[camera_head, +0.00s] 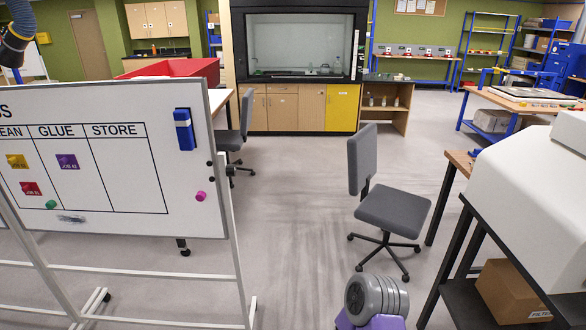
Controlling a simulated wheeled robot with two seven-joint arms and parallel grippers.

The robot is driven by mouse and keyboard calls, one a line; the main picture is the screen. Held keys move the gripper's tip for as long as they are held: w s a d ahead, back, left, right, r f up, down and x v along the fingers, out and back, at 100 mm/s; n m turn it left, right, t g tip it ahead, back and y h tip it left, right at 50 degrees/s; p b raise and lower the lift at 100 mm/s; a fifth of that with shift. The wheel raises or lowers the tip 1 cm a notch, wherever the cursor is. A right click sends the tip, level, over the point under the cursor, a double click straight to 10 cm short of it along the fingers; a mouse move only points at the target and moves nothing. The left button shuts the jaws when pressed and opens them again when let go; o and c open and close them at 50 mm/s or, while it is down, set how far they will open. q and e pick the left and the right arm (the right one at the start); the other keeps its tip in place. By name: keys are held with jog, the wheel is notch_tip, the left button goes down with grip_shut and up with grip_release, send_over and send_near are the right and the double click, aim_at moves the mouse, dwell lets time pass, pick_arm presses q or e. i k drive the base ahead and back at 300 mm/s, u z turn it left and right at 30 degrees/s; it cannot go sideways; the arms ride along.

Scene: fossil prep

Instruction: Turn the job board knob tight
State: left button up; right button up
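The job board (190,100) is a white board on a white wheeled stand at the left. It shows columns headed GLUE and STORE and one cut off at the left edge. A small black knob (230,171) sticks out beside the board's right edge, at the stand's post. I cannot tell from here whether it is tight or loose. Neither of my grippers is in view.
Coloured job tags, round magnets and a blue eraser (185,130) are on the board. A grey swivel chair (392,210) stands right of centre. A white machine (530,190) on a dark stand is at the right. Open floor (300,200) lies between board and chair.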

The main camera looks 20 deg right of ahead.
aim_at(231, 170)
jog(key=z, duration=0.1)
jog(key=i, duration=1.25)
